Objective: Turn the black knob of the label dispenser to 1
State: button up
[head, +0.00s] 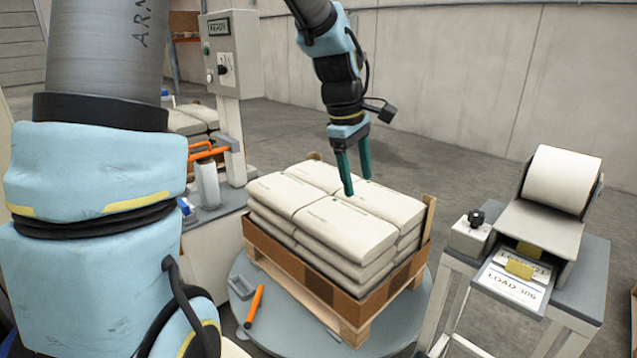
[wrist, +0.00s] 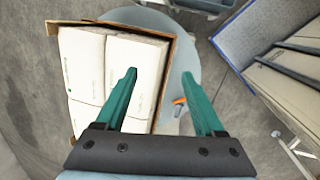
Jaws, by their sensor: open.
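The label dispenser (head: 544,228) stands at the right in the head view, on a grey stand, with a white label roll on top. Its black knob (head: 476,217) sits on a small white box at the dispenser's left side. The knob's setting is too small to read. My gripper (head: 357,184) is open and empty, pointing down above the stacked bags, well to the left of the knob. In the wrist view my gripper (wrist: 165,75) shows two green fingers apart with nothing between them. I cannot make out the knob in the wrist view.
White bags (head: 330,215) are stacked in a cardboard tray on a wooden pallet (head: 350,331), on a round grey turntable (head: 398,331). An orange-handled tool (head: 255,306) lies on the turntable. A control box (head: 231,52) stands at the back left. Floor shows between pallet and dispenser.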

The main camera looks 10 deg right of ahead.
jog(key=a+f+m, duration=0.1)
jog(key=a+m, duration=0.1)
jog(key=a, duration=0.6)
jog(key=shift+w+f+t+y, duration=0.25)
jog(key=shift+w+t+y, duration=0.05)
jog(key=shift+w+y, duration=0.1)
jog(key=s+a+f+m, duration=0.2)
jog(key=s+a+m, duration=0.1)
jog(key=a, duration=0.6)
jog(key=s+a+f+m+y, duration=0.1)
jog(key=s+a+f+m, duration=0.1)
jog(key=a, duration=0.7)
jog(key=shift+s+a+f+m+t+y, duration=0.15)
jog(key=shift+s+a+m+t+y, duration=0.2)
jog(key=shift+s+m, duration=0.5)
